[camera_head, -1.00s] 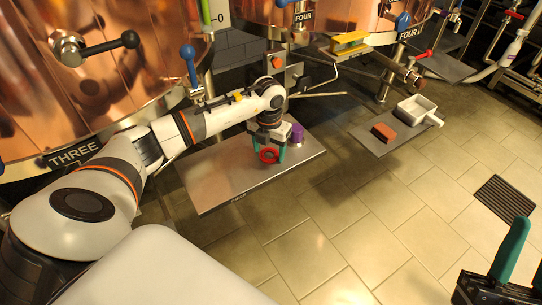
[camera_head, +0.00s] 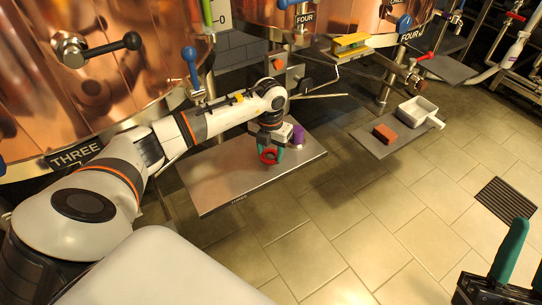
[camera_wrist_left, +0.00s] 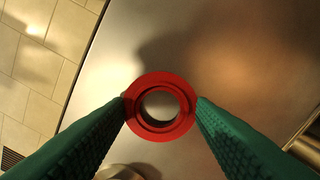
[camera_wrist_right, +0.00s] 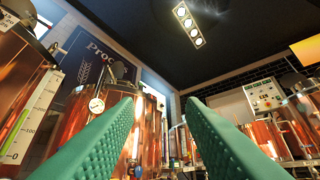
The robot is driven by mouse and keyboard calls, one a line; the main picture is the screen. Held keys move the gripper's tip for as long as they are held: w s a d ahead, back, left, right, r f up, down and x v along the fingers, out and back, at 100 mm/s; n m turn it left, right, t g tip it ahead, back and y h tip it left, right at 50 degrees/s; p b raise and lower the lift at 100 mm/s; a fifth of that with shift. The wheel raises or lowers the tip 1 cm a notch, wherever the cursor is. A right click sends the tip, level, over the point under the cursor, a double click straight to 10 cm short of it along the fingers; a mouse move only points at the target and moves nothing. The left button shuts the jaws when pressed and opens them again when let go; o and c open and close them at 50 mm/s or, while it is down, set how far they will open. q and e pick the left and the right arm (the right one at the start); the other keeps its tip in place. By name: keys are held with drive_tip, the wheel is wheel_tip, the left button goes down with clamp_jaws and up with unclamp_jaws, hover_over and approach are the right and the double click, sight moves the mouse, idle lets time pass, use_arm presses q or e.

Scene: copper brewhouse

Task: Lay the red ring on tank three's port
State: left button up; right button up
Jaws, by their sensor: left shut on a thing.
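The red ring (camera_head: 269,157) is between the fingertips of my left gripper (camera_head: 270,154), just above or on the metal shelf (camera_head: 222,180); I cannot tell if it touches. In the left wrist view, the red ring (camera_wrist_left: 160,106) has a green finger pressed on each side, and grey metal shows through its hole. Tank three is the copper vessel (camera_head: 35,100) at left, labelled THREE. A round metal fitting (camera_head: 67,48) with a black lever is on its wall; I cannot tell if this is the port. My right gripper (camera_wrist_right: 163,108) is open and empty.
A purple object (camera_head: 298,133) stands on the shelf near my left gripper. A second shelf holds a red-brown block (camera_head: 384,132) and a white scoop-like container (camera_head: 416,110). Tank four (camera_head: 350,12) is behind. The tiled floor in front is clear.

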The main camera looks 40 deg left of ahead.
use_arm(q)
drive_tip(key=shift+r, duration=0.2)
drive_tip(key=shift+r+p, duration=0.45)
drive_tip(key=shift+p, duration=0.15)
use_arm(e)
drive_tip(key=shift+w+a+f+g+h, duration=0.1)
drive_tip(key=shift+w+f+g+h, duration=0.25)
drive_tip(key=shift+w+f+g, duration=0.5)
drive_tip(key=shift+w+f+g+h, duration=0.35)
drive_tip(key=shift+w+f+g, duration=0.25)
drive_tip(key=shift+f+g, duration=0.3)
